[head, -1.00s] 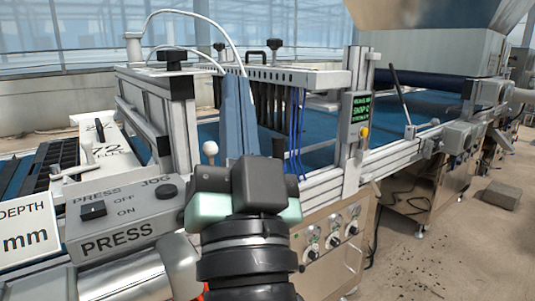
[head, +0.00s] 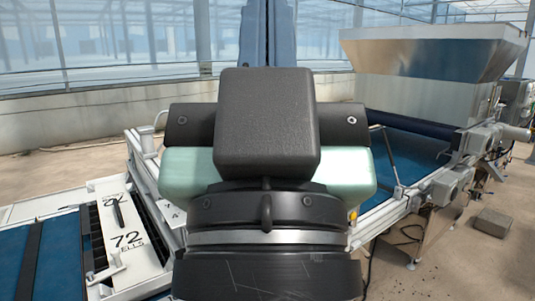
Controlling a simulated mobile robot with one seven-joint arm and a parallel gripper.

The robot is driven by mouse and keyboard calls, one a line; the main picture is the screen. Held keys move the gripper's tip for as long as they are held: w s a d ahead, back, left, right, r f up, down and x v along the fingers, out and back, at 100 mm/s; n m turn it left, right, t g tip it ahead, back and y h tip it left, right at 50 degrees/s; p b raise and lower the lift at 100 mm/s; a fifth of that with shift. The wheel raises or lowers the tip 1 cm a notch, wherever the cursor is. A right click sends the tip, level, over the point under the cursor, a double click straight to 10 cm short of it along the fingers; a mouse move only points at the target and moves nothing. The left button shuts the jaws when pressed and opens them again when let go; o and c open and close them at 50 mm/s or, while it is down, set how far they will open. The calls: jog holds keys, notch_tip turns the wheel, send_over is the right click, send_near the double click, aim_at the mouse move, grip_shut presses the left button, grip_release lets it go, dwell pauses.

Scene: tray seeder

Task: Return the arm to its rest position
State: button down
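My gripper (head: 268,35) rises upright at the top middle of the head view, seen from behind. Its blue-grey fingers run out of the top edge, so the tips are hidden. The two fingers appear close side by side, but whether they meet does not show. Below them my dark wrist block and pale green and black arm links fill the middle of the picture. Nothing held is visible. The gripper stands in front of the seeder line, and the arm covers most of its middle part.
A steel hopper (head: 432,52) stands at the right over a blue belt (head: 415,160). At the left lie a white panel marked 72 (head: 128,262) and another blue belt (head: 52,262). A grey block (head: 492,222) lies on the floor at right. A low wall (head: 60,118) runs behind.

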notch_tip(320, 180, up, 14)
jog(key=p, duration=1.1)
